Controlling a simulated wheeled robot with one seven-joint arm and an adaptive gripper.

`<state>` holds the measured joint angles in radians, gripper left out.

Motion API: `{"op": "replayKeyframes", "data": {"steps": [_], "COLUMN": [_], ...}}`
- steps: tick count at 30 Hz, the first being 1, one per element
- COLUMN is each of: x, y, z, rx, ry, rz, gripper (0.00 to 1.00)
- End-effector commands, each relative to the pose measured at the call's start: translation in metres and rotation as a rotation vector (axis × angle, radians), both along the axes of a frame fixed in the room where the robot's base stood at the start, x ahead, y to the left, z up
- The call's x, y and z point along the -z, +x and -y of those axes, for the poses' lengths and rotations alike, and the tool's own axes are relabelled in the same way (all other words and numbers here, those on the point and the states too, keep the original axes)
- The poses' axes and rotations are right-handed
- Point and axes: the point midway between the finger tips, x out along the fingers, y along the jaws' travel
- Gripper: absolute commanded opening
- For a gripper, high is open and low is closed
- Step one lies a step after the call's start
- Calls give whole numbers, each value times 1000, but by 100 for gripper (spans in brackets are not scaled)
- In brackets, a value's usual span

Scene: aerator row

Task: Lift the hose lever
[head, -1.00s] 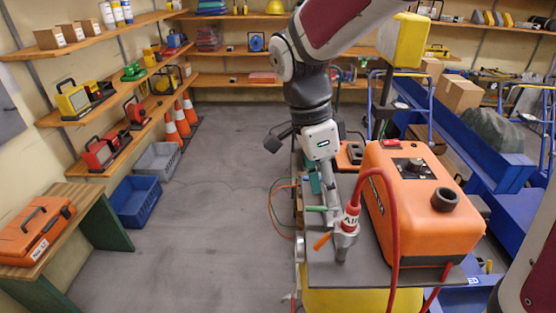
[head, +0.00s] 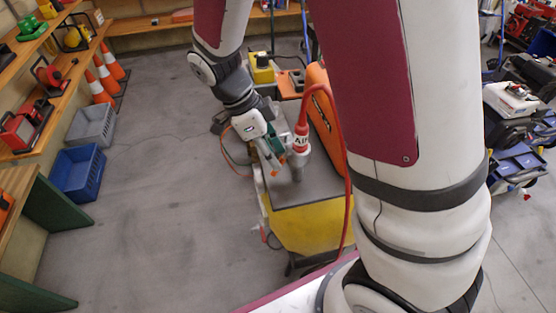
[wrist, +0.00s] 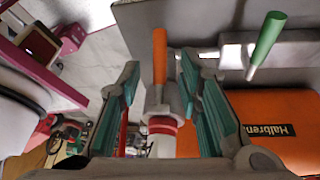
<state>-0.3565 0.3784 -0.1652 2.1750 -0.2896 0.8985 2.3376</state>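An orange lever (wrist: 159,55) stands up from a grey metal hose fitting with a red collar (wrist: 163,122) in the wrist view. My gripper (wrist: 160,75) is open, its teal-padded fingers on either side of this lever with gaps to both. A green lever (wrist: 265,42) on another metal fitting lies beyond the right finger, clear of it. In the head view my gripper (head: 272,158) is just left of the grey fitting (head: 297,166) at the end of the red hose (head: 338,115). The orange lever is mostly hidden there.
The fitting stands on a grey-topped yellow cart (head: 325,188). An orange machine (head: 322,120) is close behind it; its lettered side (wrist: 245,125) shows in the wrist view. The floor left of the cart is open, with a blue crate (head: 77,172) and grey crate (head: 92,126) farther left.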

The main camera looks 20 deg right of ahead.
Motion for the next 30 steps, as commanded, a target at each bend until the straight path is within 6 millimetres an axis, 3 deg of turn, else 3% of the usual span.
{"op": "replayKeyframes", "data": {"steps": [7, 19, 24, 30], "x": [29, 35, 35, 35], "y": [-7, -8, -8, -8], "z": [10, 12, 12, 12], "rx": [0, 0, 0, -1], "ry": [-1, 1, 1, 1], "rz": [-1, 0, 0, 0], "gripper": [32, 32, 0, 0]}}
